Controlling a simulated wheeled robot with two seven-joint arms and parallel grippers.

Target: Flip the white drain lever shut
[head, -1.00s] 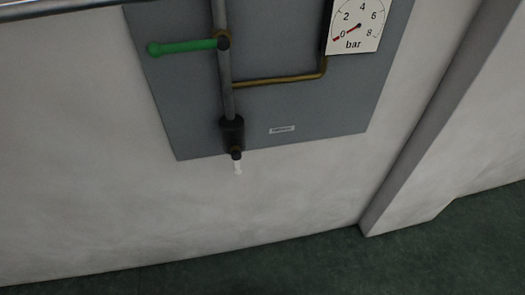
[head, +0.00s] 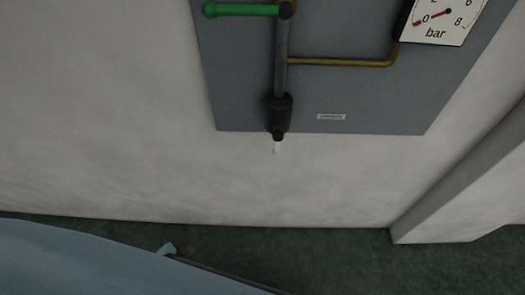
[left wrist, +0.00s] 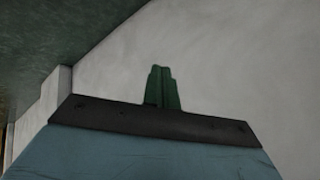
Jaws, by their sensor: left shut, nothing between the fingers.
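A small white piece (head: 277,147) hangs straight down under the black fitting (head: 278,112) at the pipe's lower end, in the head view. It is too small to tell whether it is the drain lever or a thin stream of water. My left gripper (left wrist: 162,72) is shut and empty in the left wrist view, its green fingers pressed together in front of plain wall. In the head view my blue left arm comes in at the lower left, well below and left of the fitting; the fingers cannot be made out there. My right gripper is out of view.
A grey panel (head: 240,80) on the pale wall carries the vertical pipe (head: 281,55), a green handle (head: 240,9) pointing left, a brass tube (head: 340,62) and a bar gauge (head: 440,25) near zero. A wall ledge (head: 450,205) juts out at right. The floor is dark green.

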